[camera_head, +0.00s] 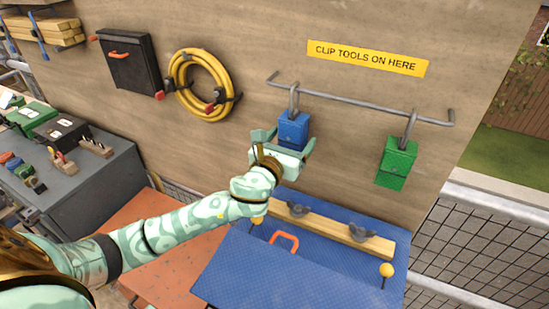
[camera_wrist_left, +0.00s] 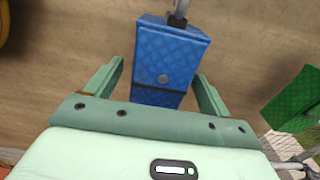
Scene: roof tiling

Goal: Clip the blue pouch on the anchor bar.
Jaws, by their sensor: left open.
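The blue pouch (camera_head: 293,129) hangs upright below the anchor bar (camera_head: 355,102), with its grey hook at the left part of the bar. The bar is a grey rail on the wooden wall under a yellow sign. My left gripper (camera_head: 285,141) is open at the pouch's lower part. In the left wrist view the blue pouch (camera_wrist_left: 165,55) stands between the two spread fingers, with gaps at both sides and its hook rising at the top. Its lower end is partly hidden by the gripper body. My right gripper is not in view.
A green pouch (camera_head: 396,163) hangs further right on the bar. Below is a blue-topped surface (camera_head: 270,265) with a wooden strip (camera_head: 340,235). A coiled yellow hose (camera_head: 205,82) and a black box (camera_head: 130,62) hang at left. A cluttered grey bench (camera_head: 90,185) stands at far left.

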